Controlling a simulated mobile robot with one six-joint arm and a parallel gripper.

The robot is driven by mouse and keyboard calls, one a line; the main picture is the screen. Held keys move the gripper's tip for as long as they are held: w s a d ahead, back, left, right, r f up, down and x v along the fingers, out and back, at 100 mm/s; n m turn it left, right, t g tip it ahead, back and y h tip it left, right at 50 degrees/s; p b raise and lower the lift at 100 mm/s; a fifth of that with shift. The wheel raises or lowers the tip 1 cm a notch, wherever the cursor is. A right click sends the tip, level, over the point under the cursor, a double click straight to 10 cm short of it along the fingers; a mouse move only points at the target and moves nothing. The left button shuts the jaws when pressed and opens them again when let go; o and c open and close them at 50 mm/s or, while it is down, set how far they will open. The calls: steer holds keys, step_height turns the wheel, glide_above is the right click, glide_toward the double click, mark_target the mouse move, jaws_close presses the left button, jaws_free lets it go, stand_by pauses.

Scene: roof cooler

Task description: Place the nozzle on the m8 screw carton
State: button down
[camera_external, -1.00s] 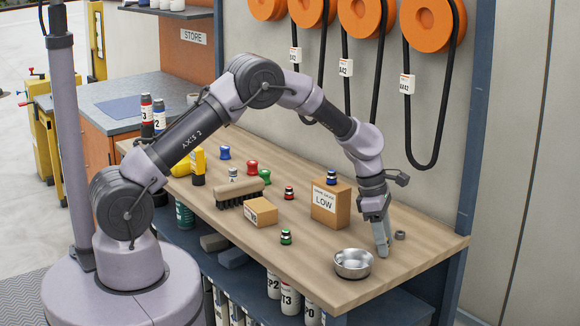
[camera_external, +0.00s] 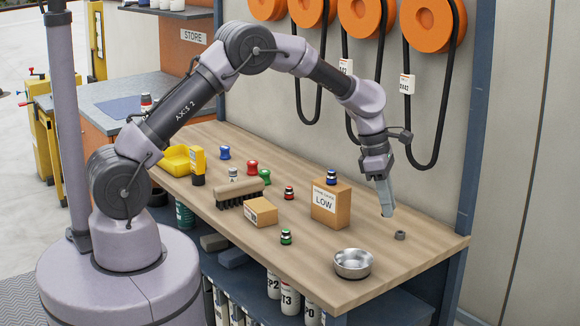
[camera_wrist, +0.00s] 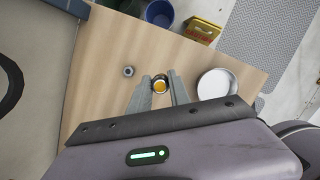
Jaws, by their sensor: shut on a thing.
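My gripper (camera_external: 387,212) is above the right end of the wooden bench, pointing down. In the wrist view its fingers (camera_wrist: 160,88) are shut on a small round piece with a dark rim and an orange-yellow centre (camera_wrist: 160,85), which I take for the nozzle. It hardly shows in the external view. A small brown carton (camera_external: 260,211) lies mid-bench, against a brush; its label is hard to read and may say M8. A taller carton marked LOW (camera_external: 329,205) stands left of my gripper, with a blue-topped piece (camera_external: 331,177) on it.
A metal bowl (camera_external: 353,263) and a grey nut-like ring (camera_external: 400,235) are near my gripper. The brush (camera_external: 239,194), a green-topped piece (camera_external: 286,237), a red-topped piece (camera_external: 289,193) and a yellow bin (camera_external: 175,160) are also on the bench. Black belts hang behind.

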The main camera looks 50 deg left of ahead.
steer(key=s+a+r+n+t, duration=0.1)
steer(key=s+a+n, duration=0.1)
steer(key=s+a, duration=0.6)
steer(key=s+a+n, duration=0.3)
steer(key=s+a, duration=0.1)
steer(key=a, duration=0.7)
steer(key=s+a+f+n+y+b, duration=0.15)
steer(key=s+a, duration=0.25)
steer(key=s, duration=0.4)
steer(key=s+a+r+n, duration=0.1)
steer(key=s+a+n, duration=0.15)
steer(key=s, duration=0.55)
steer(key=b, duration=0.3)
glide_above(264, 204)
steer(key=shift+s+a+f+t, duration=0.15)
steer(key=shift+s+f, duration=0.1)
steer(key=shift+f, duration=0.35)
steer(key=shift+s+a+f+t, duration=0.1)
steer(key=shift+s+f+t, duration=0.1)
steer(key=shift+f, duration=0.35)
step_height(264, 204, down, 4)
steer(key=b, duration=0.2)
steer(key=shift+d+r+b, duration=0.1)
steer(key=shift+b, duration=0.3)
steer(key=shift+r, duration=0.25)
steer(key=shift+f, duration=0.15)
steer(key=c, duration=1.2)
jaws_free()
